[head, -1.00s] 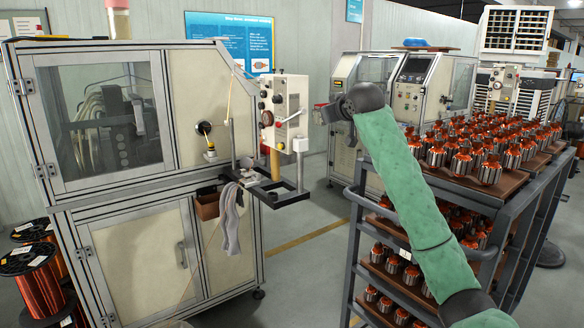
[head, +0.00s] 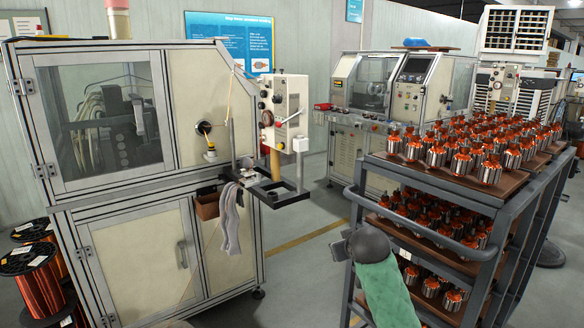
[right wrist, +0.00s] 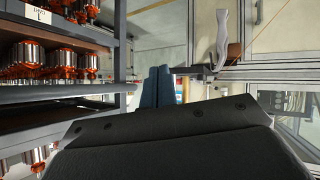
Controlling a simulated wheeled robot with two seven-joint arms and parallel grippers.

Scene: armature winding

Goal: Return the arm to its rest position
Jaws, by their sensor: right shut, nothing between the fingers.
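My right arm, in a green sleeve (head: 388,292), comes in from the bottom of the head view. Its dark wrist end (head: 368,245) is low in front of the cart's left side. In the right wrist view the blue-grey fingers of my right gripper (right wrist: 156,88) are together beyond its dark body, with nothing held. My left gripper is not in view.
A cart (head: 463,244) of copper-wound armatures (head: 490,165) stands close at the right, and its shelves fill the left of the right wrist view. A winding machine (head: 125,190) stands at the left, wire spools (head: 35,283) beside it. Open floor (head: 300,285) lies between.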

